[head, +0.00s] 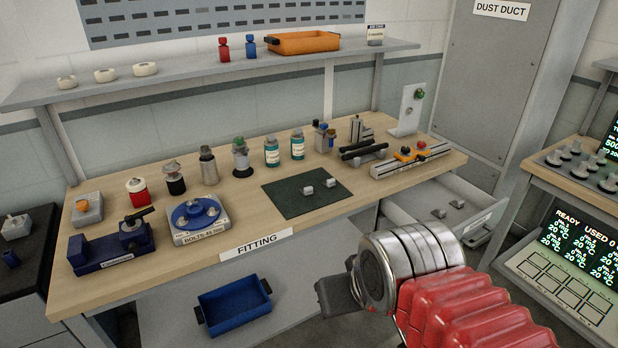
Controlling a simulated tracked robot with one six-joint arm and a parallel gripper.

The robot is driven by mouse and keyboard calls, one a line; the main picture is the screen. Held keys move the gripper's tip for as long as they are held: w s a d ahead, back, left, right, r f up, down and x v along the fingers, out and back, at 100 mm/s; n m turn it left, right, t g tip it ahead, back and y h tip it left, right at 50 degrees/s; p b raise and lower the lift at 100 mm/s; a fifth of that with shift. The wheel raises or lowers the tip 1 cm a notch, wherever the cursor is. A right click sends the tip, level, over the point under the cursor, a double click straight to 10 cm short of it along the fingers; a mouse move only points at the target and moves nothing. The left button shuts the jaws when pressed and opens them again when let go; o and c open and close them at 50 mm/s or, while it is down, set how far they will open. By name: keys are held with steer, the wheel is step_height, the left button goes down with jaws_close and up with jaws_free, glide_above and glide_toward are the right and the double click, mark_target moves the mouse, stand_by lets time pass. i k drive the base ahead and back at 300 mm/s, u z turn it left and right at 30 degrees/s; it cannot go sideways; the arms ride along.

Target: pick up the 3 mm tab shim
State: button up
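I cannot pick out the 3 mm tab shim for certain; no thickness marking is readable. Two small light-grey metal pieces lie on the dark green mat (290,207): a left piece (308,190) and a right piece (331,182). Two small dark grey pieces lie in the open drawer (395,219): a front piece (439,213) and a back piece (458,204). My gripper (328,297) is at the bottom centre-right, in front of the bench and below the mat in the picture, apart from all these pieces. Its fingers are dark and seen edge-on, so their opening is hidden.
The wooden bench (245,215) carries a blue vise (115,247), a BOLTS tray (199,216), several bottles and cans, and a rail fixture (411,160). A blue bin (233,304) hangs below the bench front. A console with a screen (575,253) stands at the right.

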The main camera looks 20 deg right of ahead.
mark_target(328, 183)
steer(key=u, duration=0.4)
steer(key=i, duration=0.95)
steer(key=u, duration=0.05)
